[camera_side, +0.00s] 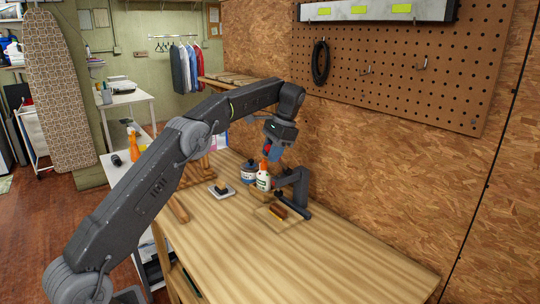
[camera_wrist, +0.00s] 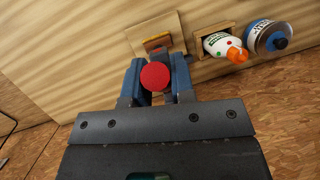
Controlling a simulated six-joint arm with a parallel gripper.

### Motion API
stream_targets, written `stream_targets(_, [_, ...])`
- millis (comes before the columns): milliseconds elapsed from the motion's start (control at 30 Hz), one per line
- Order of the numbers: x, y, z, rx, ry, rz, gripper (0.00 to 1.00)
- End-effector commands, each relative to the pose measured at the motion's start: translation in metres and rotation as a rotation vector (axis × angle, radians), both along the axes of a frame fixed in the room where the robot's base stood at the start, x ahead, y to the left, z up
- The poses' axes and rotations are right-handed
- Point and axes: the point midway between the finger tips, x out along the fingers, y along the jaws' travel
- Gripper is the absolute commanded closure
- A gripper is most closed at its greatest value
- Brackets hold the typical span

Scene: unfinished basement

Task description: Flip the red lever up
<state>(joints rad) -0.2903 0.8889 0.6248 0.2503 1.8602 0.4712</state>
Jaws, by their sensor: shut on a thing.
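The red lever shows in the wrist view as a round red knob (camera_wrist: 155,76) between my gripper's blue fingers. My gripper (camera_wrist: 155,88) is shut on it, with one finger on each side. Beyond the fingers, a pale wooden plate (camera_wrist: 172,24) with an orange-yellow piece (camera_wrist: 155,42) lies on the bench.
A white bottle with an orange cap (camera_wrist: 222,45) and a blue-and-white can (camera_wrist: 262,34) stand close beside my gripper. A black handle on a pale base (camera_side: 222,190) sits left of them. The chipboard wall (camera_side: 345,150) is behind. The bench's front right (camera_side: 350,260) is clear.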

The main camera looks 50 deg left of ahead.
Motion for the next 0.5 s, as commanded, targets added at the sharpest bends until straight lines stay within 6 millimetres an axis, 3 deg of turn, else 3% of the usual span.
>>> stream_targets(433, [0.0019,0.0000,0.0012,0.002,0.010,-0.002,1.00])
stream_targets(467, [0.0020,0.0000,0.0012,0.001,0.009,-0.002,0.74])
stream_targets(500, [0.0019,-0.0001,0.0013,0.002,0.010,-0.001,0.70])
